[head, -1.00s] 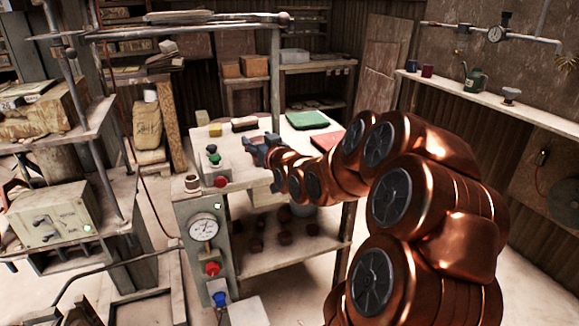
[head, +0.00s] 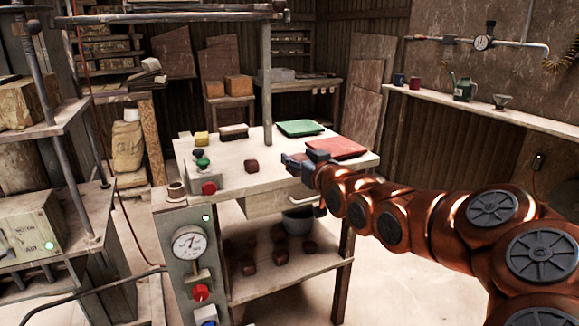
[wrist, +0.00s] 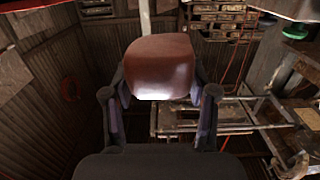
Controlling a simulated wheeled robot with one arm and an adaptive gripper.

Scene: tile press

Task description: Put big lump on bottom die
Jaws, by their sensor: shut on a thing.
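In the wrist view a reddish-brown lump (wrist: 160,66) sits between the two fingers of my gripper (wrist: 160,88), which is shut on it. In the head view my gripper (head: 292,160) is at the right part of the worktable, by the red tray, pointing left. The held lump is not clear there, behind the fingers. A dark red lump (head: 251,166) shows on the tabletop left of my gripper, apart from it. I cannot make out the bottom die for sure in either view.
The worktable (head: 231,180) bears a green tray (head: 300,128), a red tray (head: 337,147), a brush (head: 233,132) and buttons. Several lumps lie on its lower shelf (head: 275,285). A gauge (head: 189,244) stands at its front. Posts and shelves crowd the left.

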